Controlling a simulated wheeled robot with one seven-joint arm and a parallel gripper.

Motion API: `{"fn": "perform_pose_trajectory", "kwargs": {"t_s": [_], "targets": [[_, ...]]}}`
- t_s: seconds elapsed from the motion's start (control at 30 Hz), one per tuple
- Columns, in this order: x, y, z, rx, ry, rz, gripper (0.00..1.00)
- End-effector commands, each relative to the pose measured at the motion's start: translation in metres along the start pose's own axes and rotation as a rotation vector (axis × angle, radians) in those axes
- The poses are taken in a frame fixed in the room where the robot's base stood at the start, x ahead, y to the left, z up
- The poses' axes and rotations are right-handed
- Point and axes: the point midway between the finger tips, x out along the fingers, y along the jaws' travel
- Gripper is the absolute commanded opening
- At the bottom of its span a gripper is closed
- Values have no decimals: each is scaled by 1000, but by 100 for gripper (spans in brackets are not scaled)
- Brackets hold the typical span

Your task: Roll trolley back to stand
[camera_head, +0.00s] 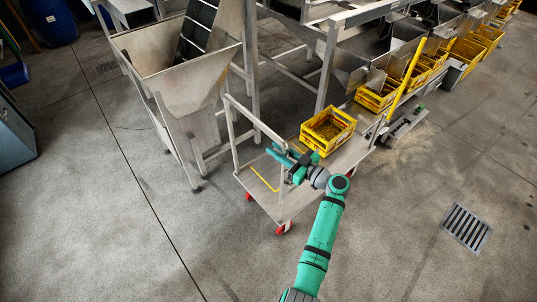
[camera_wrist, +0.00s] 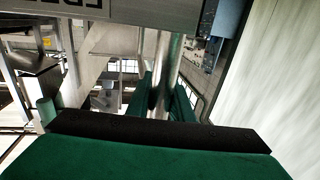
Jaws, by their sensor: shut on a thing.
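The trolley (camera_head: 262,195) is a low flat cart with red wheels and an upright metal tube handle (camera_head: 252,117) at its left end. A yellow crate (camera_head: 328,145) stands on its deck toward the far right end. My gripper (camera_head: 284,157) reaches the near side of the handle and is shut on its upright tube. In the wrist view the metal tube (camera_wrist: 160,75) passes between the green fingers (camera_wrist: 158,100). The exact contact is partly hidden by the fingers in the head view. Which part is the stand is not clear.
A metal hopper (camera_head: 185,85) on legs stands close left of the trolley. The sizer frame (camera_head: 328,65) rises behind it, with several yellow crates (camera_head: 465,50) along its right side. A floor drain (camera_head: 466,228) lies at right. The floor in front is clear.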

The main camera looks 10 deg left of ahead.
Motion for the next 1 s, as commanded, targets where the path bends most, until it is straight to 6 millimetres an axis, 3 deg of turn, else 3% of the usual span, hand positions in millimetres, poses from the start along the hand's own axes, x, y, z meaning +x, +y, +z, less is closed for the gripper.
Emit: {"fn": "perform_pose_trajectory", "kwargs": {"t_s": [0.6, 0.63, 0.7, 1.0], "targets": [[-1, 8, 0, -1, -1, -1, 0], [-1, 8, 0, -1, -1, -1, 27], [-1, 8, 0, 0, -1, -3, 39], [0, 5, 1, 0, -1, -10, 39]]}}
